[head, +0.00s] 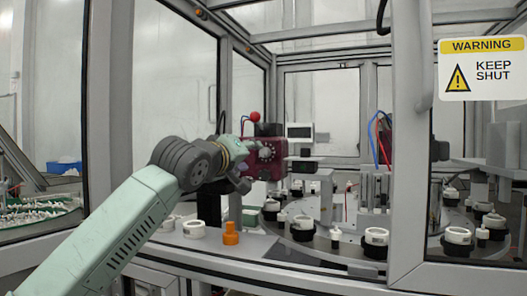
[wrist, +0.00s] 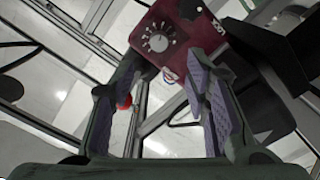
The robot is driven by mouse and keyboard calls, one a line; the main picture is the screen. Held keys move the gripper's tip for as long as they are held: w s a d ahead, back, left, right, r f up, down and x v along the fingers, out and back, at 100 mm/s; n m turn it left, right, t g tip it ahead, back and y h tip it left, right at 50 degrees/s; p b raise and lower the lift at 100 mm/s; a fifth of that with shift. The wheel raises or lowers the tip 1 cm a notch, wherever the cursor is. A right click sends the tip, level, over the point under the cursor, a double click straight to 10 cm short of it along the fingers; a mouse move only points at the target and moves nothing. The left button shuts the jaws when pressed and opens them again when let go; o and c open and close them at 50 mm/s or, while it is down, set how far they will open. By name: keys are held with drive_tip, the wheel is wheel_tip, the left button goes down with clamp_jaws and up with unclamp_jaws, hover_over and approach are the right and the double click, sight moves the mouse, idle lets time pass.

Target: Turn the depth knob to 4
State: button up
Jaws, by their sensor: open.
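The depth knob (head: 265,152) is a pale round dial on the front of a dark red box (head: 276,167). In the wrist view the knob (wrist: 158,42) shows a ring of marks around it, too small to read, on the red box (wrist: 200,35). It lies beyond my fingertips, near the upper middle of that view. My gripper (head: 243,183) is open and empty, just in front of and below the knob in the head view. In the wrist view my gripper (wrist: 166,72) has its two fingers spread apart, with no contact with the knob visible.
A red ball (head: 255,117) shows above the box. A white ring (head: 194,229) and an orange part (head: 231,234) stand on the ledge below. A round table (head: 312,252) with several white caps lies to the right. A frame post (head: 411,150) with a warning sign (head: 482,69) stands right.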

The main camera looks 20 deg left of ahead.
sight(263, 153)
drive_tip(key=w+p, duration=0.1)
drive_tip(key=w, duration=0.1)
drive_tip(key=w+p, duration=0.1)
drive_tip(key=w, duration=0.2)
drive_tip(key=w+p, duration=0.1)
drive_tip(key=w, duration=0.2)
drive_tip(key=shift+w+d+r, duration=0.1)
drive_tip(key=shift+w+d, duration=0.1)
drive_tip(key=shift+d, duration=0.05)
drive_tip(key=shift+w+p, duration=0.3)
drive_tip(key=shift+w, duration=0.05)
drive_tip(key=shift+c, duration=0.3)
clamp_jaws()
